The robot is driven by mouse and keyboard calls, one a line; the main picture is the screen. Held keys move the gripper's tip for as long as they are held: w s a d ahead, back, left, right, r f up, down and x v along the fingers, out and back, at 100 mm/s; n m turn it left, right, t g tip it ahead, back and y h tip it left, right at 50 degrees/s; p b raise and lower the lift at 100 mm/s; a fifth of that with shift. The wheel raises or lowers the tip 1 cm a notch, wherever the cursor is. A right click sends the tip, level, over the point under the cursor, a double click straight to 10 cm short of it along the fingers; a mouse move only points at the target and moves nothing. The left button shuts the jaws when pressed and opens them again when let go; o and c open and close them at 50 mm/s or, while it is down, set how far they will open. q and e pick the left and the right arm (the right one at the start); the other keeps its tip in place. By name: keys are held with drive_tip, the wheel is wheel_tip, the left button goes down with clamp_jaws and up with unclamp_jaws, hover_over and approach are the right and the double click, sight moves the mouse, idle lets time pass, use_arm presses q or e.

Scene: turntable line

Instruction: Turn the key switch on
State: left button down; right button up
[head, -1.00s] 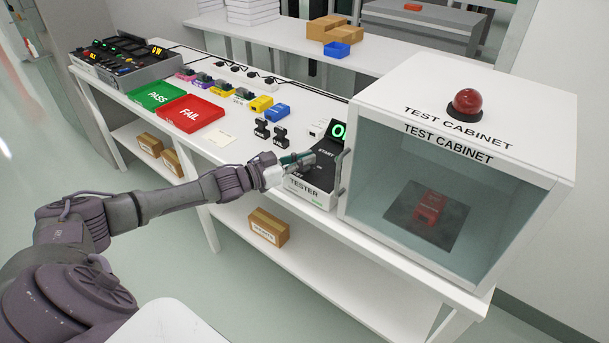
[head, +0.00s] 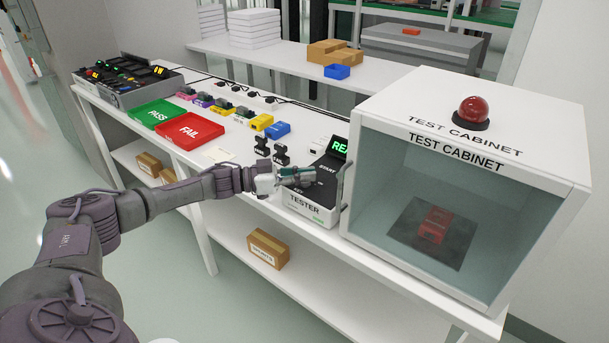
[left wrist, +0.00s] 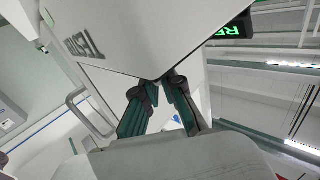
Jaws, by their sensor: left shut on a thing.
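The tester (head: 310,207) is a white box with a black sloped top marked START, standing on the bench left of the test cabinet. Its display (head: 340,147) shows green letters beginning "REA"; the display also shows in the left wrist view (left wrist: 232,28). My left gripper (head: 306,176) is at the tester's top, on the left side. In the left wrist view its two fingers (left wrist: 163,88) reach to the tester's edge. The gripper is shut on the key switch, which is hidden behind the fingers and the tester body. My right gripper is not in view.
The glass-fronted test cabinet (head: 545,178) with a red lamp (head: 472,112) stands close on the right. A metal handle (left wrist: 82,108) sticks out from the tester. Green PASS (head: 158,114) and red FAIL (head: 189,131) trays and several colored parts lie left along the bench.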

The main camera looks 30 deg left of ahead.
use_arm(q)
drive_tip(key=shift+d, duration=0.1)
drive_tip(key=c, duration=1.3)
unclamp_jaws()
drive_tip(key=shift+w, duration=0.15)
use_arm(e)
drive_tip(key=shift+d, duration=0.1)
use_arm(q)
drive_tip(key=v, duration=1.2)
